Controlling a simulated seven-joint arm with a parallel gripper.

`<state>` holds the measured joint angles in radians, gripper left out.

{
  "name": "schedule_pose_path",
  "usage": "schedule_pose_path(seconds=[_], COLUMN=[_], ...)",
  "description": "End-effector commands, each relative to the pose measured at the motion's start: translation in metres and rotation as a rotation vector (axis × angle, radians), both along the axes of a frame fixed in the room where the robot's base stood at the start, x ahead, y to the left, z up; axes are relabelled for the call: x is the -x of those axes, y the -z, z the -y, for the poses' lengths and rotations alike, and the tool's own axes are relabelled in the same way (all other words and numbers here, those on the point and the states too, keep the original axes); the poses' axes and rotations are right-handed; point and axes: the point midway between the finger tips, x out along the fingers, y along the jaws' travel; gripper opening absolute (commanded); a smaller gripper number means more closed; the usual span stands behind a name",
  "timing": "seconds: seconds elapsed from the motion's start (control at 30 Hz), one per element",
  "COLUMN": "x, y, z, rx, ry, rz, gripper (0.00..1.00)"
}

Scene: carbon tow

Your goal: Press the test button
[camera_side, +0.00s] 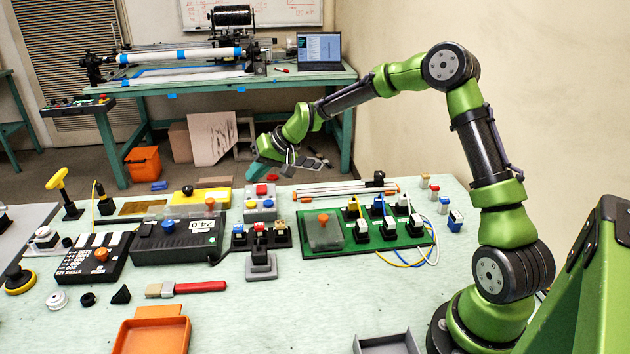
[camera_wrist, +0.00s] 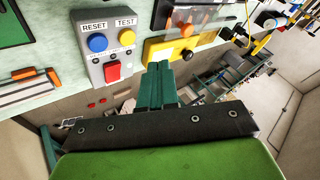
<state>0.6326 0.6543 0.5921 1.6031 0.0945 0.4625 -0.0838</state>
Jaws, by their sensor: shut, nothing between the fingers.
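The grey control box (camera_wrist: 104,45) shows in the wrist view with labels RESET and TEST. A blue button (camera_wrist: 97,43) is under RESET, and a red button (camera_wrist: 113,71) sits lower on the box. In the side view the box (camera_side: 259,214) stands near the table's far edge. My gripper (camera_wrist: 158,68) is shut and empty. Its tips appear beside the box, below and right of the test button in the wrist view, apart from it. In the side view my gripper (camera_side: 256,171) hangs behind the box, above the far edge.
The front middle of the table is clear.

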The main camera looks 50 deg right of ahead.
Motion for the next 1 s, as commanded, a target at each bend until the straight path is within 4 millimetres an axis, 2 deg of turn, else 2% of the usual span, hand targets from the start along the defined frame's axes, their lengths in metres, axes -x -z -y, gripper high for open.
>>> schedule_pose_path(seconds=[0.07, 0.2, 0.57, 0.77, 1.0], x=[-0.016, -0.025, -0.025, -0.025, -0.025], y=[-0.011, -0.023, -0.023, -0.01, 0.024], z=[0.001, 0.005, 0.005, 0.005, 0.005], rx=[0.002, 0.023, 0.034, 0.033, 0.031], ry=[0.001, 0.005, 0.002, 0.001, 0.002], rz=[0.056, 0.101, 0.109, 0.106, 0.105], gripper=[0.0, 0.0, 0.0, 0.0, 0.0])
